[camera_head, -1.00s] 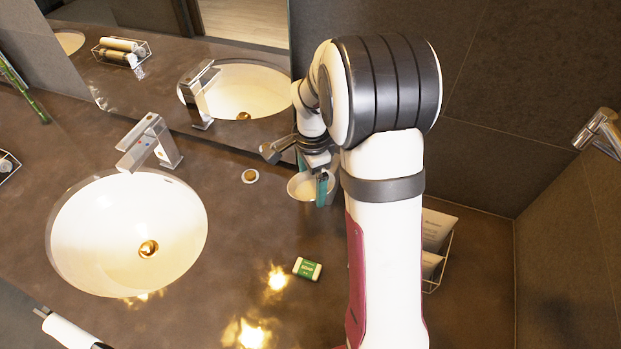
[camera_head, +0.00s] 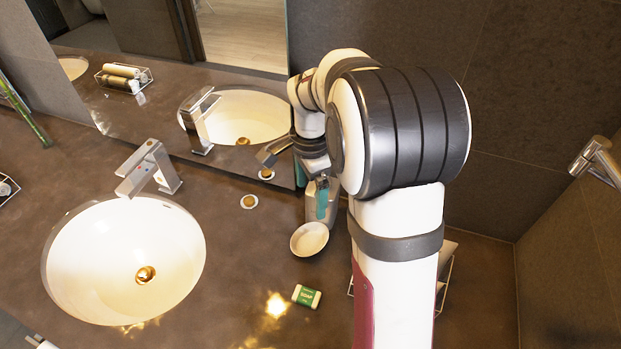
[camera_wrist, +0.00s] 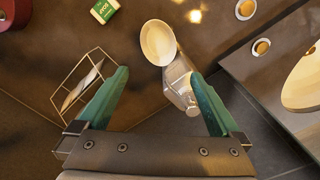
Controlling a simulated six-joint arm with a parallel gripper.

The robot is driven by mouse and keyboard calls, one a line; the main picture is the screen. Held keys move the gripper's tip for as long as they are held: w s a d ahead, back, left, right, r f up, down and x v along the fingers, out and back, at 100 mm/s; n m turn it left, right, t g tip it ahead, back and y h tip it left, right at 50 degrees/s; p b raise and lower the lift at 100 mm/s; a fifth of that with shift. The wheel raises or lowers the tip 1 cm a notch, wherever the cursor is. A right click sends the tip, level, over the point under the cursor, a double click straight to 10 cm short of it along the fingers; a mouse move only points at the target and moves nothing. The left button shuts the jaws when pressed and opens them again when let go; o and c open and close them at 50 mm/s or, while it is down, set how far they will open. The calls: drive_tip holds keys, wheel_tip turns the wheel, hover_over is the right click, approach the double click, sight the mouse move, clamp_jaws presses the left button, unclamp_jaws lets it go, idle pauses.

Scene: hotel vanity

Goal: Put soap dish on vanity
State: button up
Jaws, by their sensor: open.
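The soap dish, a small cream oval bowl (camera_head: 309,238), appears to rest on the brown vanity counter (camera_head: 225,270), right of the sink. In the wrist view the dish (camera_wrist: 158,42) lies ahead of the fingertips, outside the jaws. My gripper (camera_head: 322,197) is beside the dish, on its mirror side, with teal fingers. In the wrist view my gripper (camera_wrist: 158,75) is open, fingers wide apart, with no dish between them. A shiny, pale bottle-like object (camera_wrist: 181,88) shows between and beyond the fingers. My arm hides part of the counter.
A green-and-white soap packet (camera_head: 306,296) lies in front of the dish. A round sink (camera_head: 100,265) and faucet (camera_head: 148,168) are to the left. A small round item (camera_head: 249,201) lies near the mirror. A wire basket (camera_wrist: 85,80) stands left of my gripper in the wrist view.

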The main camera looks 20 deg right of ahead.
wheel_tip(320, 180, up, 6)
drive_tip(key=s+a+r+n, duration=0.2)
drive_tip(key=s+a+n, duration=0.5)
drive_tip(key=s, duration=0.4)
drive_tip(key=s+a+f+n+y, duration=0.1)
drive_tip(key=s+a+n, duration=0.1)
drive_tip(key=s, duration=0.5)
drive_tip(key=s+a+f+n, duration=0.2)
drive_tip(key=s+a+n, duration=0.1)
drive_tip(key=s, duration=0.4)
drive_tip(key=shift+a+f+n+y, duration=0.15)
drive_tip(key=shift+a+n+y, duration=0.15)
drive_tip(key=shift+a+y, duration=0.15)
